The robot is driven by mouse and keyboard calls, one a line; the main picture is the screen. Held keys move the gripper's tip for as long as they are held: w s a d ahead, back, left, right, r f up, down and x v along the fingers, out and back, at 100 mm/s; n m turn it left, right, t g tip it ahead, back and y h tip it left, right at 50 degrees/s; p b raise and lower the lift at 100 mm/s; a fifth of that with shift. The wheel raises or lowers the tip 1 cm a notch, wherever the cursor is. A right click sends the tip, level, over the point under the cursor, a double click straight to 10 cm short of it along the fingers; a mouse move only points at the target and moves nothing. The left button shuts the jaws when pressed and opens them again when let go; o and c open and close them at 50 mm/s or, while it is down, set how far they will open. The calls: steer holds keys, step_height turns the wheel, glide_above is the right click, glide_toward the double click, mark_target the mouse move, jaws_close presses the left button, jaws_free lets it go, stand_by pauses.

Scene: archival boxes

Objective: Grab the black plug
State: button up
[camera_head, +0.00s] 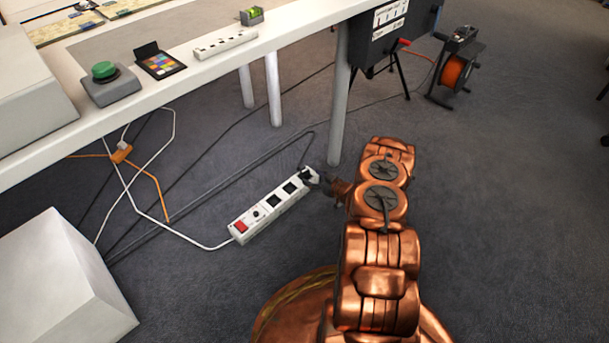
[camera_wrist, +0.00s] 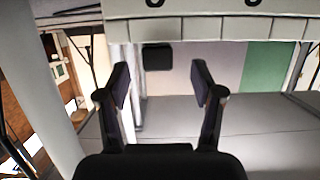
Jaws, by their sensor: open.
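The black plug (camera_head: 309,175) sits at the far right end of the white power strip (camera_head: 262,212) on the floor, with a dark cable leading away from it. My gripper (camera_head: 325,184) is low beside that end of the strip, just right of the plug; I cannot tell whether they touch. In the wrist view my gripper (camera_wrist: 161,82) has its two fingers apart with nothing between them. A dark squarish thing (camera_wrist: 157,57) shows beyond the fingers there; I cannot tell whether it is the plug.
A white table (camera_head: 215,65) stands behind, with its leg (camera_head: 338,110) close to my gripper. White and orange cables (camera_head: 155,185) lie on the left. A white box (camera_head: 60,280) is at the lower left. An orange cable reel (camera_head: 455,70) stands at the back right. Carpet at right is clear.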

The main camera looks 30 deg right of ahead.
mark_target(308, 173)
steer(key=shift+b+x, duration=1.8)
steer(key=shift+x, duration=0.8)
steer(key=shift+w+d+r, duration=0.1)
steer(key=shift+r, duration=0.1)
steer(key=c, duration=1.3)
